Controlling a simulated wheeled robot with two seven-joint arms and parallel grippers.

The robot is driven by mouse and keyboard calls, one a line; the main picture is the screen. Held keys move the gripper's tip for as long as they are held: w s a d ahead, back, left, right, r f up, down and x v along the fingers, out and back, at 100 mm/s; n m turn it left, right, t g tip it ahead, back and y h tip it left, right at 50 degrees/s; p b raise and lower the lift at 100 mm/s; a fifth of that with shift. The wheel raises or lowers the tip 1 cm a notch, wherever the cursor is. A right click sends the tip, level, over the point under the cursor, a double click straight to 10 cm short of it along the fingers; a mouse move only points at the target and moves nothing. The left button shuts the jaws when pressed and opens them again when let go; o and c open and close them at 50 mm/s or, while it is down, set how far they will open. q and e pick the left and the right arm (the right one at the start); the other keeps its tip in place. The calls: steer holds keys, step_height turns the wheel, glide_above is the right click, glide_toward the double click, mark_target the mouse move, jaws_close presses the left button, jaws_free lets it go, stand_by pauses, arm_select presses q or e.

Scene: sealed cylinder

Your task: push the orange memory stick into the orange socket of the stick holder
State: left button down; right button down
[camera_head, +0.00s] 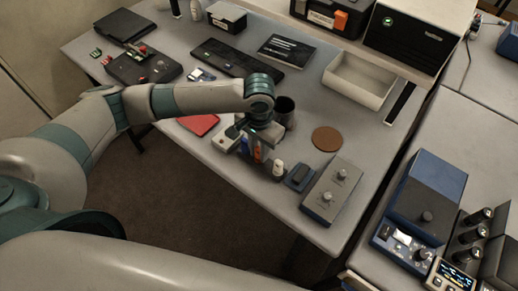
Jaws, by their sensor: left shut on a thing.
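My left gripper (257,151) points down over the front part of the grey table, at the end of my left arm. It is shut, with a small orange piece (257,154) at its fingers that looks like the orange memory stick. A blue part shows beside it. The stick holder and its orange socket cannot be made out for sure; the gripper and wrist cover part of this spot. A small pale-topped box (225,136) stands just left of the gripper. My right gripper is not in view.
A dark cup (285,110) stands close behind the gripper, and a small white-capped bottle (278,169) close to its right. A dark blue box (299,178), a grey two-knob box (331,191) and a brown coaster (326,139) lie further right. A red pad (198,123) lies left.

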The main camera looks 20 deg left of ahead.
arm_select(q)
steer(key=shift+f, duration=0.2)
steer(key=c, duration=1.5)
jaws_free()
steer(key=shift+r, duration=0.1)
step_height(320, 180, up, 17)
steer(key=b, duration=0.4)
steer(key=shift+r, duration=0.1)
